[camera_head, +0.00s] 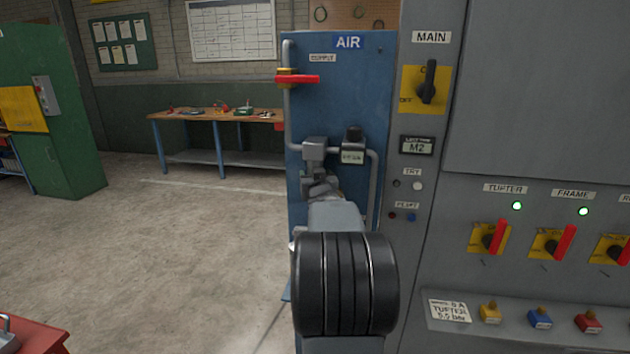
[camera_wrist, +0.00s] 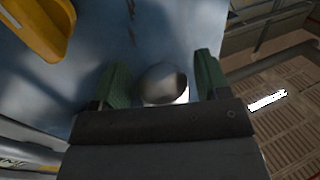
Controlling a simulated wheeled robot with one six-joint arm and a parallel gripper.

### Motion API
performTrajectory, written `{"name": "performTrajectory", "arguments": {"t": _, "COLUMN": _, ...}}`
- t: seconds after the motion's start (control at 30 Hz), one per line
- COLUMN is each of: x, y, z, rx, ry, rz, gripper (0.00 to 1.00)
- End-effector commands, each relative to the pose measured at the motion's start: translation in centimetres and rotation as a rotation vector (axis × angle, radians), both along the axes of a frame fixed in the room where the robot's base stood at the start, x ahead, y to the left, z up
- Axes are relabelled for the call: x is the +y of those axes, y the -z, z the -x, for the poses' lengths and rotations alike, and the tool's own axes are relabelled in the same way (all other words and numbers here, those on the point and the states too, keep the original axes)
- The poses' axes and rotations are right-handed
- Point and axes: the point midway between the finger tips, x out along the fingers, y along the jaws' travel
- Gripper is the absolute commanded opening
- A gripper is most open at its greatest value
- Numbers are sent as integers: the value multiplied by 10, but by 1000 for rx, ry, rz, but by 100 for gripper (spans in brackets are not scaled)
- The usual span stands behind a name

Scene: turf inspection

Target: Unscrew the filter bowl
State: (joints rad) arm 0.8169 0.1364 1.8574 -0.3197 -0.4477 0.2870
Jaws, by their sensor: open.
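The blue AIR panel (camera_head: 335,100) carries a grey filter head (camera_head: 315,150) on its pipe, with a gauge or regulator (camera_head: 353,152) to its right. The bowl below the filter head is mostly hidden by my gripper and wrist in the head view. In the wrist view, a rounded grey, shiny thing, which looks like the filter bowl (camera_wrist: 163,84), sits between the two green finger pads of my gripper (camera_wrist: 163,80). A gap shows at the right pad; I cannot tell whether the left pad touches. My gripper is open around the bowl.
A red-handled supply valve (camera_head: 300,79) is above the filter. A grey cabinet (camera_head: 425,200) with switches stands close on the right. A yellow part (camera_wrist: 42,28) shows in the wrist view.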

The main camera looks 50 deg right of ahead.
Motion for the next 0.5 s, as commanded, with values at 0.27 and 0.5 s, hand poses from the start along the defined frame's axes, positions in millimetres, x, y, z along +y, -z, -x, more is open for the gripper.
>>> {"name": "performTrajectory", "arguments": {"t": 0.27, "x": 0, "y": -5, "z": 0, "rx": 3, "ry": -92, "rz": -6, "gripper": 69}}
{"name": "performTrajectory", "arguments": {"t": 0.5, "x": 0, "y": -4, "z": 0, "rx": 3, "ry": -152, "rz": -4, "gripper": 69}}
